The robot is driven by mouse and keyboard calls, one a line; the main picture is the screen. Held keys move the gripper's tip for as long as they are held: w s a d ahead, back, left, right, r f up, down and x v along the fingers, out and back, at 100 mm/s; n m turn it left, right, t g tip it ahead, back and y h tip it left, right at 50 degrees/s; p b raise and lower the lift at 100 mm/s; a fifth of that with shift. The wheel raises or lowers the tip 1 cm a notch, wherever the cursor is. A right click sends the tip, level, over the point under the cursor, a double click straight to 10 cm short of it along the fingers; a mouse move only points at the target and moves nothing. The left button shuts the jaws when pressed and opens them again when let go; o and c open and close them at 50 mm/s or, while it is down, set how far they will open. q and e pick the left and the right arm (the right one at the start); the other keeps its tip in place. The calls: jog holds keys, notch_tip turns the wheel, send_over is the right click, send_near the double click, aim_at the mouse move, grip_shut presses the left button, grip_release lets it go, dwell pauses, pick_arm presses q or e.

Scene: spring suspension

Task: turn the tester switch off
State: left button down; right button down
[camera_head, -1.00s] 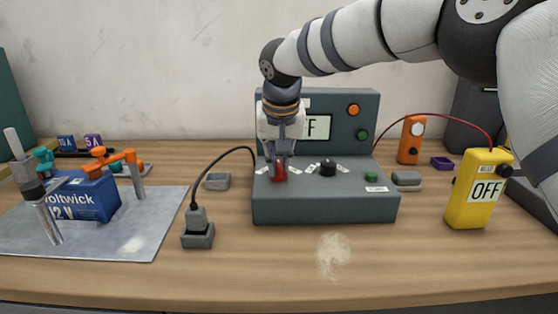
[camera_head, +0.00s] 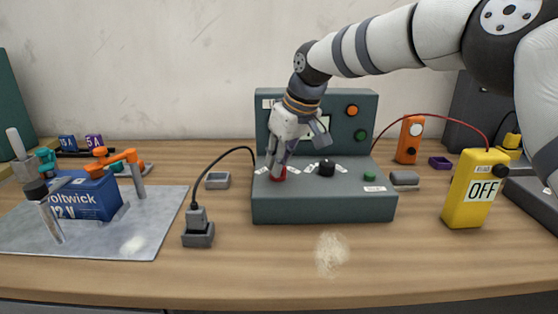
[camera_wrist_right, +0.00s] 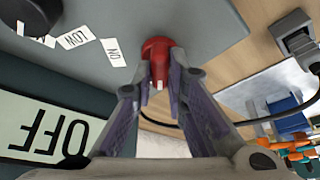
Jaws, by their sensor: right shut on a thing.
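The grey-green tester (camera_head: 325,208) stands on the bench, with a red switch (camera_head: 279,176) at the left of its sloping front. My right gripper (camera_head: 278,166) is on the red switch, its wrist leaning to the right. In the right wrist view, both fingertips (camera_wrist_right: 156,76) are shut on the red switch (camera_wrist_right: 157,48). A white mark shows on the switch, and an ON label (camera_wrist_right: 112,52) lies beside it. The tester's display (camera_wrist_right: 45,135) reads OFF, upside down in that view. In the head view my gripper hides most of the display. My left gripper is not in view.
A black knob (camera_head: 326,167) and a green button (camera_head: 370,177) are on the tester's front. A black cable runs to a plug in a socket (camera_head: 198,235) at the left. A yellow meter (camera_head: 462,210) reading OFF stands right. The bench front is clear.

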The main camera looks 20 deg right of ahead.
jog(key=shift+f+n, duration=0.2)
jog(key=shift+n, duration=0.4)
jog(key=c, duration=1.6)
grip_release()
jog(key=shift+r, duration=0.1)
jog(key=v, duration=1.2)
jog(key=shift+w+d, duration=0.2)
jog(key=shift+d, duration=0.05)
